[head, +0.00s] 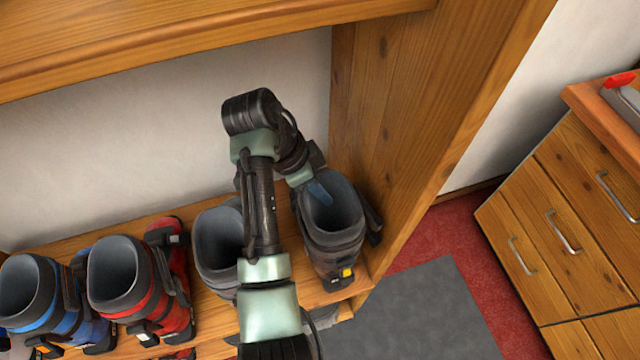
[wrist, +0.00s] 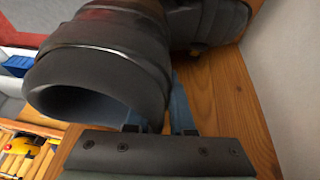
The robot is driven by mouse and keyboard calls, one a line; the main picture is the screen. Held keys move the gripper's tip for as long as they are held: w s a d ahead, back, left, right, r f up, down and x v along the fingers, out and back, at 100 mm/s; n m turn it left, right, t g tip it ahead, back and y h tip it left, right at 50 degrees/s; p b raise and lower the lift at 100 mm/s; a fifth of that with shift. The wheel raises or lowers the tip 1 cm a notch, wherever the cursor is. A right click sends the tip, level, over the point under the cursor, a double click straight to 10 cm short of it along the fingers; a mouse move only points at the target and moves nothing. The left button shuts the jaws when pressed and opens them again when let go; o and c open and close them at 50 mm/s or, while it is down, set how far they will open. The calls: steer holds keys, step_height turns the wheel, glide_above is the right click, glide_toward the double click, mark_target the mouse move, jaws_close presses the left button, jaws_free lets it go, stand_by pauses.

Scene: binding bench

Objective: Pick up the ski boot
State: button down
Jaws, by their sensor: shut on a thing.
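A dark grey ski boot (head: 336,240) with a yellow-marked buckle area stands upright at the right end of the wooden shelf. My gripper (head: 319,191) reaches its cuff from behind and above and is shut on the back rim. In the wrist view the boot's dark cuff (wrist: 105,60) fills the upper left, with my gripper (wrist: 160,125) at its rim. One bluish finger shows beside the cuff; the other is largely hidden by it. I cannot tell whether the sole touches the shelf.
Another grey boot (head: 212,245) stands left of my arm, partly hidden by it. A red boot (head: 165,300) and a blue boot (head: 62,305) stand farther left. A wooden side panel (head: 400,120) rises close on the right. A drawer cabinet (head: 560,215) stands beyond.

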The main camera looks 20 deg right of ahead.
steer(key=s+a+r+p, duration=0.2)
steer(key=s+p, duration=0.5)
steer(key=s, duration=0.9)
steer(key=shift+s+r+p, duration=0.4)
steer(key=shift+r, duration=0.05)
steer(key=s+p, duration=1.3)
steer(key=s, duration=2)
stand_by(0.6)
steer(key=shift+s+a, duration=0.1)
steer(key=shift+s, duration=0.05)
stand_by(0.4)
